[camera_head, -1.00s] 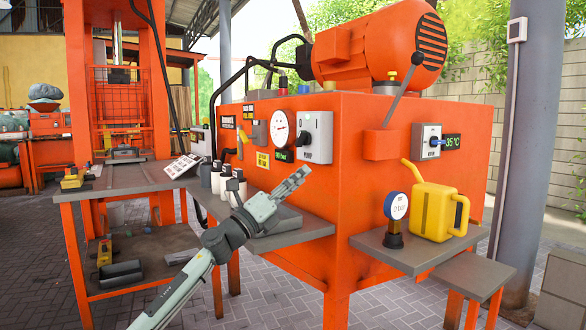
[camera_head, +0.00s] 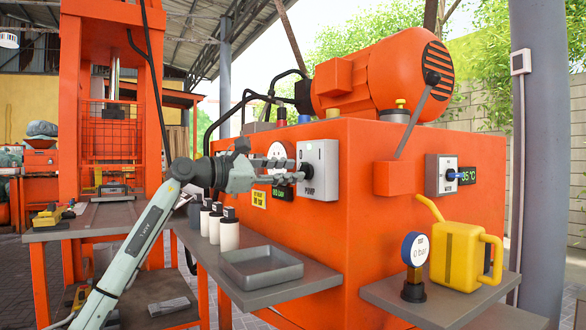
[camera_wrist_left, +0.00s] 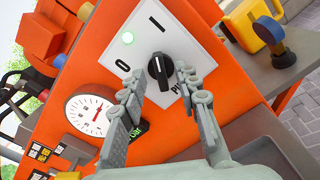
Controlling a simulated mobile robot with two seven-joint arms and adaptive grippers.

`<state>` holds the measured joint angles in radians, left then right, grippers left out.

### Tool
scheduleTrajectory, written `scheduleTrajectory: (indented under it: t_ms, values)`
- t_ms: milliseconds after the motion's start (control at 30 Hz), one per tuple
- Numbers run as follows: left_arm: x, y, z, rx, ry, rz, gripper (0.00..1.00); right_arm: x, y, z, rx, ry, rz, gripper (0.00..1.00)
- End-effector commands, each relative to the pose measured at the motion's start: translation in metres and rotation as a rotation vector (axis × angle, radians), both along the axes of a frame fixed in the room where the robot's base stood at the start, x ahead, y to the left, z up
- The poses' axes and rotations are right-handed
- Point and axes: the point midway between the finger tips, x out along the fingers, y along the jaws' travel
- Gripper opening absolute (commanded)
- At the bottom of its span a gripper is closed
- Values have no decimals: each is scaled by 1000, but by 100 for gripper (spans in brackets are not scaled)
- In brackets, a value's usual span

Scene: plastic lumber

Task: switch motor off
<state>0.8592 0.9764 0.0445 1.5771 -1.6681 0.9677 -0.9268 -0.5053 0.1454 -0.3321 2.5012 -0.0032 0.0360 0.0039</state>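A grey-white switch plate (camera_head: 318,168) on the front of the orange machine reads "PUMP" in the head view. My left gripper (camera_head: 292,171) is at this plate. In the left wrist view, its fingers (camera_wrist_left: 158,92) are apart, with the knob just beyond and between their tips; contact cannot be told. My right gripper is out of view.
A second switch box (camera_head: 441,175) with a blue knob is at the right. A round gauge (camera_wrist_left: 88,113) sits beside the plate. Below are a shelf with bottles (camera_head: 229,230) and a grey tray (camera_head: 262,267).

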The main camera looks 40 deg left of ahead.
Motion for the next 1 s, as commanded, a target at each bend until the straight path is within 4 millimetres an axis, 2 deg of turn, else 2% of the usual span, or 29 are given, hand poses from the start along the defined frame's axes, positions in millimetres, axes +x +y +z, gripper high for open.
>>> scheduleTrajectory:
  t_ms: [167,433,700,1000]
  values:
    - [13,-6,1,0,-1,-1,32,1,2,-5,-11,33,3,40]
    - [14,-7,0,-1,1,-1,32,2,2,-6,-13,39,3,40]
    - [14,-6,0,-1,0,-1,0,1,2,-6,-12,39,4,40]
    - [14,-6,0,-7,3,-1,0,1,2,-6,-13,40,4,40]
